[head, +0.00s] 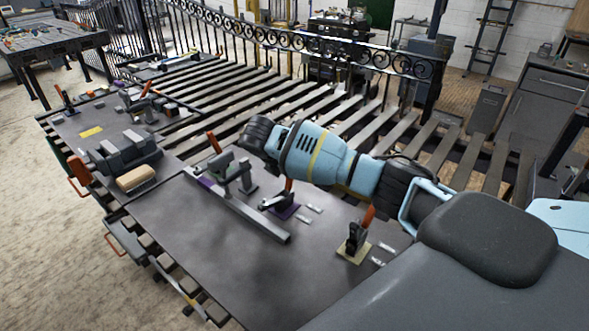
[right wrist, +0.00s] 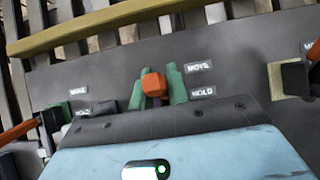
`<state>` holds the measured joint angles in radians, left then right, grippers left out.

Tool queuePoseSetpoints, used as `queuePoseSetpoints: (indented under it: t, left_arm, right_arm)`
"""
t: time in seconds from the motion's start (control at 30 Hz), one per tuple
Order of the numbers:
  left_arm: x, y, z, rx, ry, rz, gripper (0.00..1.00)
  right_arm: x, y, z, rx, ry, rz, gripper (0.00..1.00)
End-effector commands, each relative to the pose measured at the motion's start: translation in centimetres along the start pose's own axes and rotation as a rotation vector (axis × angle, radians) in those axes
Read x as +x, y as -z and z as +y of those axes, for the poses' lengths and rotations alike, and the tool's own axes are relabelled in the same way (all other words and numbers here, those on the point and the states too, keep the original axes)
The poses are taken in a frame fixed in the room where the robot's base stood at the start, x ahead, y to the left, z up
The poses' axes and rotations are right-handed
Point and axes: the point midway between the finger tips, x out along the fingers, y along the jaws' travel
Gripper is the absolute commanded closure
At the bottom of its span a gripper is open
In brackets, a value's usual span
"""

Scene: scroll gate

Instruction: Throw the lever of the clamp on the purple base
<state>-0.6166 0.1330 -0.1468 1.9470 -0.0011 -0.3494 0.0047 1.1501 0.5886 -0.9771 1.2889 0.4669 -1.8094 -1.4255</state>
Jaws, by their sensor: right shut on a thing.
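The clamp on the purple base (head: 284,211) stands on the dark table plate, with its orange lever (head: 289,186) upright in the head view, partly behind my right forearm. In the right wrist view the lever's orange end (right wrist: 154,84) sits between the two green fingers of my right gripper (right wrist: 157,90). The fingers are shut on it. A sliver of purple shows below the lever. Labels reading MOVE (right wrist: 198,67) and HOLD (right wrist: 203,91) lie to the right of the fingers. In the head view the right gripper is hidden by my arm. My left gripper is not in view.
A clamp on a cream base (head: 354,252) with an orange lever stands at right. A long grey bar (head: 245,215) and another clamp lie to the left. A brush (head: 136,178) and grey blocks sit farther left. The plate's front middle is clear. Slats and a scrolled gate (head: 330,42) lie behind.

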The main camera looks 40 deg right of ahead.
Motion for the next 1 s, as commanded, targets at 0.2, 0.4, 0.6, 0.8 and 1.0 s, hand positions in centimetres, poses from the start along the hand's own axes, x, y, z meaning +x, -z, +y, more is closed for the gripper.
queuePoseSetpoints:
  t: [0.2, 0.4, 0.6, 0.8, 1.0]
  left_arm:
    - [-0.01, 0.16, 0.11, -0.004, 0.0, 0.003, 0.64]
    - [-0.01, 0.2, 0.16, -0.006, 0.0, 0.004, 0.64]
    - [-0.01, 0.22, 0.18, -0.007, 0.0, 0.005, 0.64]
    - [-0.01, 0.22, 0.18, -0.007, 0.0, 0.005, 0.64]
    - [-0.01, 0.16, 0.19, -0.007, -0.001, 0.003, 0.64]
  right_arm:
    - [-0.18, 0.04, 0.03, 0.001, -0.001, -0.018, 1.0]
    - [-0.16, 0.04, 0.02, 0.001, -0.001, -0.018, 1.0]
    - [-0.15, 0.05, 0.02, 0.001, -0.001, -0.017, 0.67]
    - [-0.11, 0.06, 0.0, 0.001, 0.0, -0.016, 0.62]
    - [-0.6, 0.1, 0.04, 0.0, -0.001, -0.016, 0.62]
